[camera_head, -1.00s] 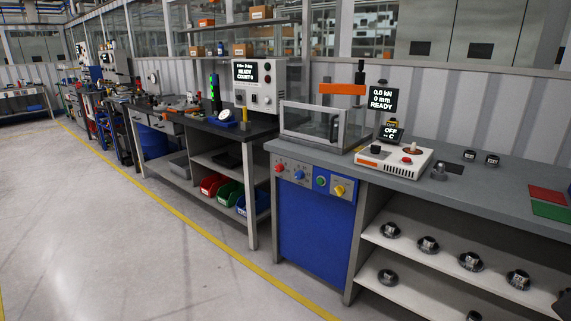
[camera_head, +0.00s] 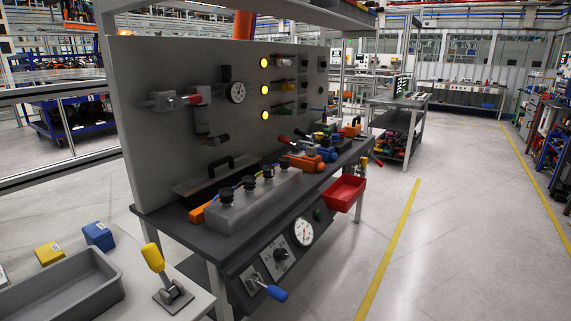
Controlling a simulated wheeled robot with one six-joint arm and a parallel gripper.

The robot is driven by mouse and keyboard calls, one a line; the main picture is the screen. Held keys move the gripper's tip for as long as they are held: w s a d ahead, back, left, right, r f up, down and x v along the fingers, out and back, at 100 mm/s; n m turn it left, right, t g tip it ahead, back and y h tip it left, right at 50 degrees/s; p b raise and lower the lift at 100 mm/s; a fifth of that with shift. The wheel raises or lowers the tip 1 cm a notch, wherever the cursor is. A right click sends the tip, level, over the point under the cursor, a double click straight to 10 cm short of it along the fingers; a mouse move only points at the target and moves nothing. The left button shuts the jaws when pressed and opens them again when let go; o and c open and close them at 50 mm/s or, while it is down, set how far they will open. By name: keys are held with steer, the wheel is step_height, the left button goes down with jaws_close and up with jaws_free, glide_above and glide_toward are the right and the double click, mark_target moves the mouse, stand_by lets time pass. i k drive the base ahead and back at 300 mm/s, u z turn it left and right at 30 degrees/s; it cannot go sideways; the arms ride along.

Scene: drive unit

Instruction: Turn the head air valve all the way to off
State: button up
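No label reading head air valve can be made out, so I cannot tell which fitting it is. On the grey upright panel (camera_head: 150,60), a fitting with a red part (camera_head: 193,98) sits left of a round gauge (camera_head: 236,92). Small valve-like fittings (camera_head: 284,85) stand in a column beside the yellow lights (camera_head: 264,89). On the bench's front edge are a black knob (camera_head: 281,255) on a light plate, a white dial (camera_head: 303,231) and a blue-handled lever (camera_head: 272,291). Their settings are too small to read. My gripper is not in view.
A side table at lower left holds a grey tray (camera_head: 60,290), a yellow-handled lever (camera_head: 153,257) and yellow and blue blocks (camera_head: 98,235). A red bin (camera_head: 345,192) juts from the bench's front. Open floor (camera_head: 440,260) lies to the right.

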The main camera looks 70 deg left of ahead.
mark_target(363, 172)
steer(key=u, duration=0.85)
steer(key=i, duration=2.3)
steer(key=u, duration=1.1)
steer(key=i, duration=1.45)
steer(key=u, duration=0.5)
